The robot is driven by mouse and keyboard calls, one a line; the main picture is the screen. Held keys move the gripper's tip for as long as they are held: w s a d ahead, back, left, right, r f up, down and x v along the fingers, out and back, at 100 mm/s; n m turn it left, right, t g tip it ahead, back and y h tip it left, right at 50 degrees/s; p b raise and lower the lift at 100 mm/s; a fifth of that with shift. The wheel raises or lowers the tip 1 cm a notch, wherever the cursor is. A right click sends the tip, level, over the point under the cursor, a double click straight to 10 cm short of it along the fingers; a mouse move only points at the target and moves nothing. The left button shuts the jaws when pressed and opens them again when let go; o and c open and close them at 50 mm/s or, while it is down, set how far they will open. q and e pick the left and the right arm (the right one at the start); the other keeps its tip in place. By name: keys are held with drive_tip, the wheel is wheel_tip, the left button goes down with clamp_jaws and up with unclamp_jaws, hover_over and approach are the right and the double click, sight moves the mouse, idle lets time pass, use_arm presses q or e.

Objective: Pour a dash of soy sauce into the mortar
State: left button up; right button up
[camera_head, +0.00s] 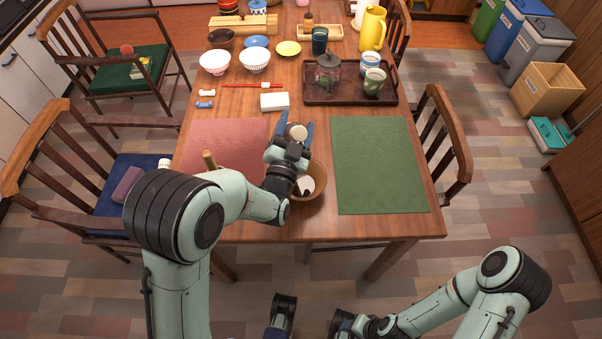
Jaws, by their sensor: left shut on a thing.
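The brown mortar (318,177) stands at the table's near edge between the two mats, partly hidden by my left wrist. Something white and dark shows inside it. My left gripper (297,127) has blue fingers shut on a small, pale, round-ended container (298,131), which looks like the soy sauce bottle. The gripper is just beyond the mortar's far rim in the picture; its height is unclear. I cannot see any liquid flowing. My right gripper (342,325) is low at the bottom edge, away from the table and cut off; its fingers are unclear.
A red mat (225,140) lies left and a green mat (380,165) right. A wooden stick (209,160) shows behind my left arm. A dark tray (350,97) holds a glass teapot (328,75) and cups.

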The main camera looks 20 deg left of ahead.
use_arm(q)
drive_tip(key=shift+w+a+f+n+g+p, duration=0.1)
drive_tip(key=shift+f+n+g+p, duration=0.25)
drive_tip(key=shift+n+g, duration=0.25)
drive_tip(key=f+n+g, duration=0.1)
drive_tip(key=w+a+f+n+g, duration=0.1)
drive_tip(key=f, duration=0.1)
drive_tip(key=w+a+f+n+g, duration=0.1)
drive_tip(key=f+g, duration=0.1)
drive_tip(key=shift+w+a+f+p, duration=0.15)
drive_tip(key=shift+w+p, duration=0.1)
drive_tip(key=shift+p, duration=0.15)
drive_tip(key=shift+w+a+r+g+h+p, duration=0.15)
drive_tip(key=shift+r+g+h+p, duration=0.15)
drive_tip(key=shift+r+p, duration=0.25)
drive_tip(key=shift+w+n+g+h+p, duration=0.15)
drive_tip(key=shift+n+g+h+p, duration=0.15)
drive_tip(key=shift+n+g+p, duration=0.15)
use_arm(e)
drive_tip(key=shift+s+r+g, duration=0.15)
drive_tip(key=shift+s+r, duration=0.15)
drive_tip(key=shift+r, duration=0.45)
drive_tip(key=shift+s+r+g, duration=0.15)
drive_tip(key=shift+s+r, duration=0.15)
drive_tip(key=shift+r, duration=0.4)
use_arm(q)
drive_tip(key=shift+r, duration=0.1)
